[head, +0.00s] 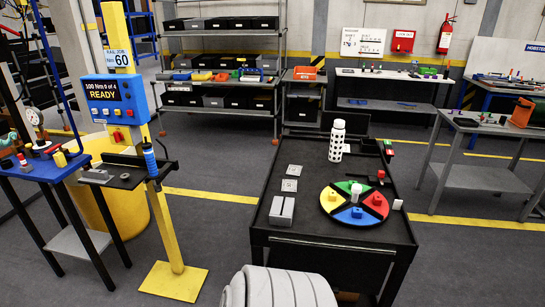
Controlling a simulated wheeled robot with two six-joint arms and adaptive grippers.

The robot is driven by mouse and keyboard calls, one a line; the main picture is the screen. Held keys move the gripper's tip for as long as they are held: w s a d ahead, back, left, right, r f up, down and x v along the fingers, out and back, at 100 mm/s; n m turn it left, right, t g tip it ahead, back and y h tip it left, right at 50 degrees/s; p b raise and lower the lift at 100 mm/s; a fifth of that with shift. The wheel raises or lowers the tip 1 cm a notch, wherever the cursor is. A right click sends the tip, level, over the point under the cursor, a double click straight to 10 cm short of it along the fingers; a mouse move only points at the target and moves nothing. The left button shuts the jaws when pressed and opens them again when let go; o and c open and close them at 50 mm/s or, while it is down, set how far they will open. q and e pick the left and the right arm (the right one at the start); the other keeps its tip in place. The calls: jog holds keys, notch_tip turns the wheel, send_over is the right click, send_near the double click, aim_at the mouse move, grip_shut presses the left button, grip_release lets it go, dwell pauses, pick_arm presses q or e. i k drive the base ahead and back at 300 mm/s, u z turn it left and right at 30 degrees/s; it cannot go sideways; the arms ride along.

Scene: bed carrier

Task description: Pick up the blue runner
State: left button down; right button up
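A round disc (328,206) with yellow, green, red and blue sectors lies on the dark cart in front of me. A small blue block (357,212) sits on its blue sector (350,219) and is the likeliest blue runner. Small yellow (330,196) and red (377,199) blocks sit on their own sectors. A white piece (356,190) stands near the disc's middle. Neither of my grippers is in view.
The cart (300,225) also bears a white patterned bottle (337,141), a grey slotted block (282,211) and small grey plates (291,177). A yellow post with a blue display box (115,98) stands left. Side tables and shelves surround the open floor. A grey ribbed shape shows at the bottom.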

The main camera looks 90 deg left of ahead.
aim_at(154, 174)
jog(key=u, duration=2.85)
jog(key=i, duration=0.95)
jog(key=z, duration=0.45)
